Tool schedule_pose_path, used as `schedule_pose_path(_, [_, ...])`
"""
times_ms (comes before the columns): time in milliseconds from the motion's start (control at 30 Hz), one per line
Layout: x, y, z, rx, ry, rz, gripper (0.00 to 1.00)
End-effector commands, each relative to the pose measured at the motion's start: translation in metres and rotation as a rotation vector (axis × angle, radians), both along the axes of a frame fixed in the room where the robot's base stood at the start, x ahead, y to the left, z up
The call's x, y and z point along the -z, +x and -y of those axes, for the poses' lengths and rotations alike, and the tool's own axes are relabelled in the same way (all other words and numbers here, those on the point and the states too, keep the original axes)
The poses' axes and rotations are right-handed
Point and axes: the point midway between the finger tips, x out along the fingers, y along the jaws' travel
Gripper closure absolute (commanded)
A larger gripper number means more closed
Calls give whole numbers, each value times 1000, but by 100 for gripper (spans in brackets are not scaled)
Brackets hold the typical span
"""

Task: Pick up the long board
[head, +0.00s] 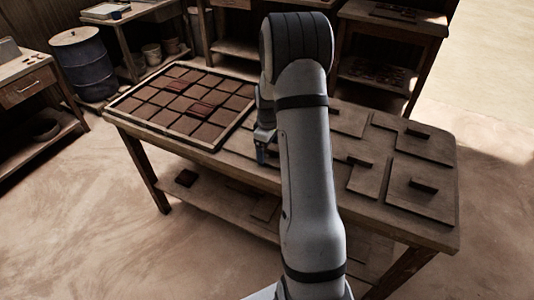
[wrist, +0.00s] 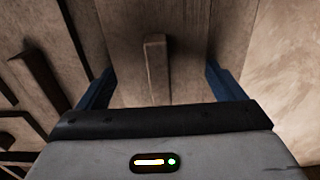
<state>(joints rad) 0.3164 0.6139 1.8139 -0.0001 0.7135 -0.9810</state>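In the wrist view, a wooden board (wrist: 188,50) with a narrow upright grip bar (wrist: 155,62) fills the middle. My gripper (wrist: 161,70) is open, its two blue fingers apart on either side of the bar, with nothing held. In the head view, my gripper (head: 264,150) is over the near part of the workbench, mostly hidden behind my arm. Several flat boards with small grip blocks lie on the bench's right half, among them one at the right end (head: 437,202). I cannot tell which is the long board.
The workbench (head: 232,158) also carries a framed tray (head: 113,103) of brown square tiles on its left. A lower shelf (head: 215,203) holds a few small pieces. A blue drum (head: 88,68) and side tables stand behind. The floor at front left is clear.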

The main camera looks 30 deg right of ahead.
Motion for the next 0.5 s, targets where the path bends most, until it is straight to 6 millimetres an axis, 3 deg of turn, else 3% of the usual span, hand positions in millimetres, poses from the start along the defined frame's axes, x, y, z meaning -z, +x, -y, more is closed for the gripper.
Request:
schedule_pose_path(300, [0,0,0,1,0,0,40])
schedule_pose_path(500, [-1,0,1,1,-1,1,42])
